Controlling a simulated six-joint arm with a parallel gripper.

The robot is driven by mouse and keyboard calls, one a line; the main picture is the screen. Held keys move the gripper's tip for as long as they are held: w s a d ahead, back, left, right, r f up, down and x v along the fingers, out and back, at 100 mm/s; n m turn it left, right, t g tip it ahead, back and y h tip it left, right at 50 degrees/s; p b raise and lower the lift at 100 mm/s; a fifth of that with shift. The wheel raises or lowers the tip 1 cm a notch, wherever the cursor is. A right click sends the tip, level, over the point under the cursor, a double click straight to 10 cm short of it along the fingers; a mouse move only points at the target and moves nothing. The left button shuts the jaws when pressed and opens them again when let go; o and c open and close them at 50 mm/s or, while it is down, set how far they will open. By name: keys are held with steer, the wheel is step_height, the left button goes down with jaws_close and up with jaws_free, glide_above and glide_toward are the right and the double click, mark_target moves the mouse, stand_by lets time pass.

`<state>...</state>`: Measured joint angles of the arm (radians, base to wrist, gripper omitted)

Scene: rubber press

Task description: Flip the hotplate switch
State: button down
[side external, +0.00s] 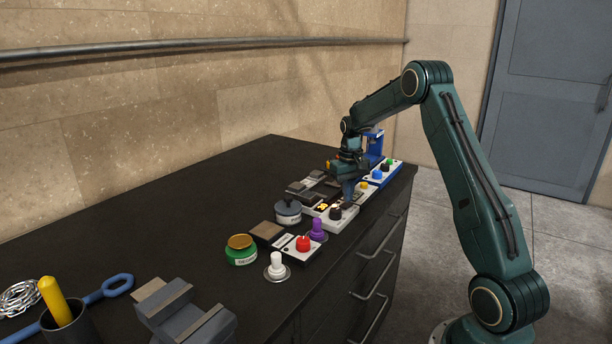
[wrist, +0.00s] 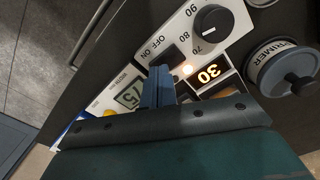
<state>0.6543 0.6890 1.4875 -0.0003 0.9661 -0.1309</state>
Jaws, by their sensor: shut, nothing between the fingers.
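In the side external view my gripper (side external: 348,198) points down over the panel (side external: 322,216).
A grey numeric display (wrist: 130,95) is on the other side. A red-button box (side external: 303,245), purple knob (side external: 318,230) and blue-button box (side external: 379,176) are nearby. The bench front edge is close.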

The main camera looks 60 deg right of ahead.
step_height(320, 180, up, 6)
steer(key=shift+r, duration=0.2)
stand_by(0.8)
steer(key=s+a+r+n+t, duration=0.1)
steer(key=s+a+r, duration=0.4)
steer(key=a, duration=0.5)
steer(key=s+a+r+n+t, duration=0.1)
steer(key=s+a+r+n, duration=0.1)
steer(key=a+r, duration=0.7)
steer(key=s+a+f+n+t, duration=0.3)
steer(key=s+a, duration=1)
steer(key=s, duration=0.4)
steer(key=shift+t, duration=0.3)
